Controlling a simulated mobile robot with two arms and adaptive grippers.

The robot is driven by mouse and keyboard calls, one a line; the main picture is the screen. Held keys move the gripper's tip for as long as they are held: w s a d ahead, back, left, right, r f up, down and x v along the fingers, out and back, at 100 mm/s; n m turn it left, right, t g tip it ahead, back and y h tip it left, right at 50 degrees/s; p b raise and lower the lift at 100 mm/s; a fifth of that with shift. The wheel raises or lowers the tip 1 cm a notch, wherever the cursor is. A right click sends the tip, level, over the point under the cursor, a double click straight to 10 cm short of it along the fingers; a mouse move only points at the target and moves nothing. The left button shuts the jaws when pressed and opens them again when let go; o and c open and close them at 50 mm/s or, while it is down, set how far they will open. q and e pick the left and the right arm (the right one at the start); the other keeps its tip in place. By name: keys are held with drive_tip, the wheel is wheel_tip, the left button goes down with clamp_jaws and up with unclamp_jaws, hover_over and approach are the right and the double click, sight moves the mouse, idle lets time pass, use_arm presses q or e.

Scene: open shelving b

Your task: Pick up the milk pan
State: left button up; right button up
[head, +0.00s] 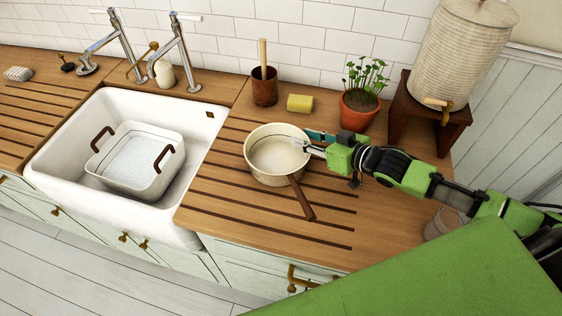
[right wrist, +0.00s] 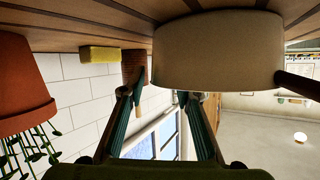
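The milk pan (head: 262,177) is a round cream pan with a brown handle (head: 302,200) pointing toward the counter's front. It stands upright on the grooved wooden counter. My right gripper (head: 309,140) is at the pan's right rear rim, with its fingers spread. The right wrist view is upside down; there the pan (right wrist: 222,50) hides the tip of one finger, which seems to reach past the rim. The other finger (right wrist: 125,105) is outside the pan, with a gap to its wall. Contact cannot be told. My left gripper is not in view.
A brown pot with a wooden stick (head: 265,90), a yellow sponge (head: 300,103) and a potted plant (head: 359,112) stand behind the pan. A dispenser on a wooden stand (head: 428,135) is at the right. A white sink (head: 75,198) holding a basin is left. The counter front is clear.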

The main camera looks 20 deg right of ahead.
clamp_jaws()
idle(0.5)
